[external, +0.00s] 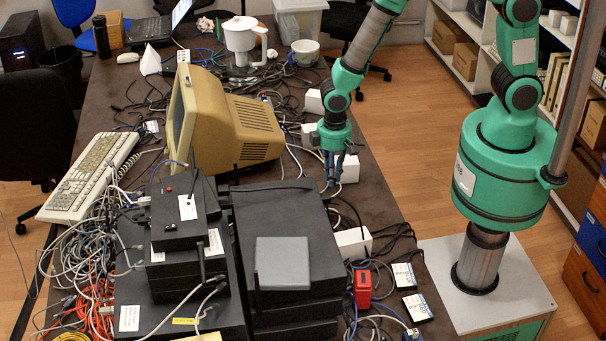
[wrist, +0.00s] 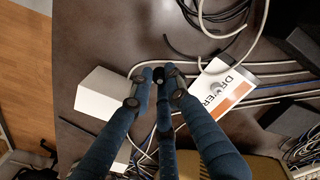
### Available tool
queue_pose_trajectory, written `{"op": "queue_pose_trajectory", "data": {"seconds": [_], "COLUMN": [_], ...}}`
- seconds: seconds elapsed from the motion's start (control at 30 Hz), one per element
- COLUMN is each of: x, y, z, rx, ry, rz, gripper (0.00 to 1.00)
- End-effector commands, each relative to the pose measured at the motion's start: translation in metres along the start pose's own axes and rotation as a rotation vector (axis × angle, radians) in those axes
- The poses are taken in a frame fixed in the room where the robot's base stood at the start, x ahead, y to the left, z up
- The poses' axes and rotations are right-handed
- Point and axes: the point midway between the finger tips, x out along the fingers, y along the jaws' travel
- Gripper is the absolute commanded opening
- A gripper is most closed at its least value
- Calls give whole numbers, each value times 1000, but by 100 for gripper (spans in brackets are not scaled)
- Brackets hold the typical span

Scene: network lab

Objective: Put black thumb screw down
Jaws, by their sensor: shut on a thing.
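My gripper (external: 334,178) points straight down over the right side of the table, just beside a white box (external: 350,170). In the wrist view my gripper (wrist: 158,82) has its blue-grey fingers closed in around a small dark thing, which looks like the black thumb screw (wrist: 158,74). The screw is largely covered by the fingertips, and its height above the table is hard to judge. In the external view the screw is hidden by the fingers.
In the wrist view a white box (wrist: 103,93) stands left of the fingers and an orange-and-white card (wrist: 229,84) lies to the right, among cables (wrist: 275,88). The beige monitor (external: 240,125) and black equipment stack (external: 285,225) stand left. Bare tabletop (wrist: 110,35) shows beyond the box.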

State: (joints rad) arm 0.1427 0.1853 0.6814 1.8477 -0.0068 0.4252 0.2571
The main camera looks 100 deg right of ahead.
Motion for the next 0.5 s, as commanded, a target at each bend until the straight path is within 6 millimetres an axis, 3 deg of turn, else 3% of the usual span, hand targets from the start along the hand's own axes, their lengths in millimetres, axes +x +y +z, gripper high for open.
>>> {"op": "queue_pose_trajectory", "data": {"seconds": [0.27,0.5], "x": [1,6], "y": [-3,-13], "z": [-11,-48], "rx": [0,0], "ry": [2,1], "rz": [-1,0], "gripper": [6,6]}}
